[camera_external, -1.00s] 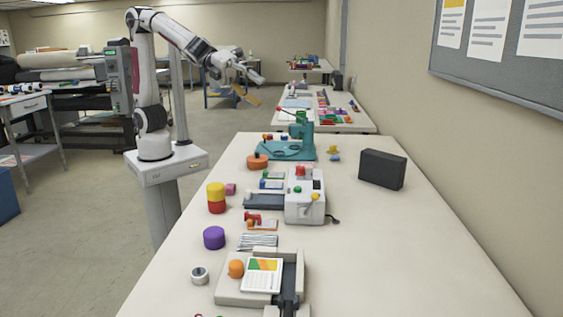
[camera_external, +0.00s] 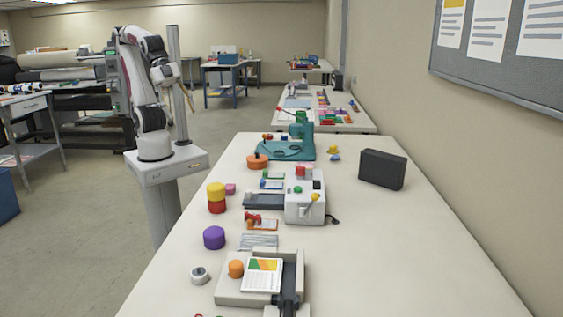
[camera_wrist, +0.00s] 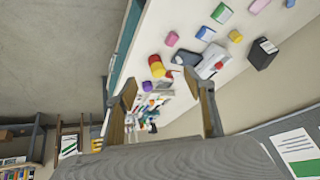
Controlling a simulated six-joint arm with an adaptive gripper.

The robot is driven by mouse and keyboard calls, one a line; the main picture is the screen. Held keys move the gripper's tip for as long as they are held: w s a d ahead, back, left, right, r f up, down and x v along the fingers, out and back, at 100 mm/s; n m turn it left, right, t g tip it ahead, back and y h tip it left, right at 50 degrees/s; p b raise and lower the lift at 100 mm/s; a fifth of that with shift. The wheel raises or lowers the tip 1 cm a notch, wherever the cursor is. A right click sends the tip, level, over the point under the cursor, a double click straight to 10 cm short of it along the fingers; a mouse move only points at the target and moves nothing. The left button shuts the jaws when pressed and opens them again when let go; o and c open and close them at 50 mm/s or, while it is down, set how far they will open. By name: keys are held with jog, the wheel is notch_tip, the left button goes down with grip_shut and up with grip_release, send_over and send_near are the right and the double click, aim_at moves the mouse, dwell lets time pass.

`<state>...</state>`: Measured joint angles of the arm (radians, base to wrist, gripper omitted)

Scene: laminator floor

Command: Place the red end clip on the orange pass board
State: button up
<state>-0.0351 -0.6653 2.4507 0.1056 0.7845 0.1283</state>
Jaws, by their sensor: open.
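The red end clip (camera_external: 252,217) is at the left end of the orange pass board (camera_external: 263,225), on the long table left of the white machine. It appears to rest on or against the board; the view is too small to tell which. My gripper (camera_wrist: 166,92) is open and empty in the wrist view, its brown-padded fingers spread wide. It is far from the clip and board, away from the table. In the external view my arm is folded back and its fingers are hard to make out. The clip and board are too small to identify in the wrist view.
The white machine (camera_external: 305,206) stands right of the board. The red and yellow cylinders (camera_external: 216,199), purple cylinder (camera_external: 214,237) and wire-like rods (camera_external: 258,241) lie near it. A black box (camera_external: 382,169) is at the right. The table's right front is clear.

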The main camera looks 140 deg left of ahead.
jog(key=shift+n+g+h, duration=0.4)
jog(key=shift+n+h, duration=0.2)
jog(key=shift+n, duration=0.2)
jog(key=s+d, duration=0.1)
jog(key=s+d+f, duration=0.1)
jog(key=s, duration=0.1)
jog(key=s+d+f, duration=0.1)
jog(key=shift+s, duration=0.2)
